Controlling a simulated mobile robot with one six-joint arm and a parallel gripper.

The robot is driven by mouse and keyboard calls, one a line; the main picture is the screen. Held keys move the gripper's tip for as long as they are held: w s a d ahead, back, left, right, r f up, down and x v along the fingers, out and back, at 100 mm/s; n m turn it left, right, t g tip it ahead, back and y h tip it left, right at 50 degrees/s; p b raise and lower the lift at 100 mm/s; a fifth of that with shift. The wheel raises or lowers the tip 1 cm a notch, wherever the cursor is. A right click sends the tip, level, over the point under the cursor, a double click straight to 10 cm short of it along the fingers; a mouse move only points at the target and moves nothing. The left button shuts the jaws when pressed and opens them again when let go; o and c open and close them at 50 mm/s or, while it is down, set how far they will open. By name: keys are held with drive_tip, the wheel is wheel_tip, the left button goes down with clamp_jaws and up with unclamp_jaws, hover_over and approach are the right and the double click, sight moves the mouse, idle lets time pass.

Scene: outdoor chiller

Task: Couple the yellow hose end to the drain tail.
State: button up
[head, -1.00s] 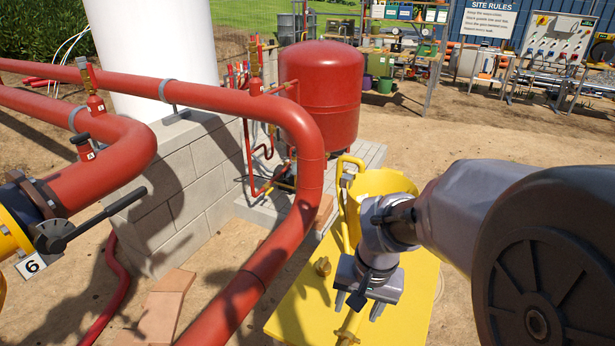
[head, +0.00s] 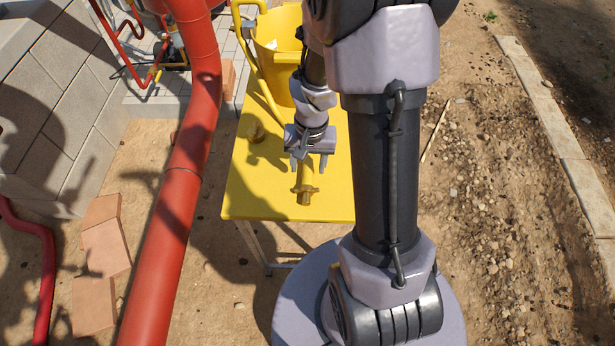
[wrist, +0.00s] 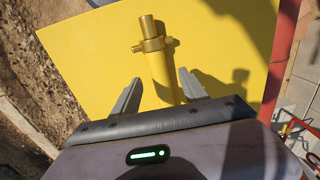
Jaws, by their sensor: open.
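The yellow hose end (head: 308,178) lies on a yellow table (head: 262,188), with a brass coupling (head: 305,192) at its tip. The coupling also shows in the wrist view (wrist: 152,44), with the yellow hose (wrist: 162,76) running back between my fingers. My gripper (head: 308,166) is open over the hose, just behind the coupling. In the wrist view, the two fingers of my gripper (wrist: 158,92) stand apart on either side of the hose, with gaps showing. I cannot tell which fitting is the drain tail; small red pipework with a brass part (head: 155,72) shows at upper left.
A thick red pipe (head: 180,190) runs close along the table's left side. Bricks (head: 104,250) lie on the ground at left. Open gravel is at right.

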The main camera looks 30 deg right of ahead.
sight(308, 171)
wheel_tip(308, 171, down, 3)
drive_tip(key=shift+w+f+b, duration=0.1)
drive_tip(key=shift+f+b, duration=0.1)
drive_tip(key=shift+b, duration=0.35)
drive_tip(key=shift+r, duration=0.2)
drive_tip(key=shift+c, duration=0.2)
clamp_jaws()
drive_tip(key=shift+r, duration=0.1)
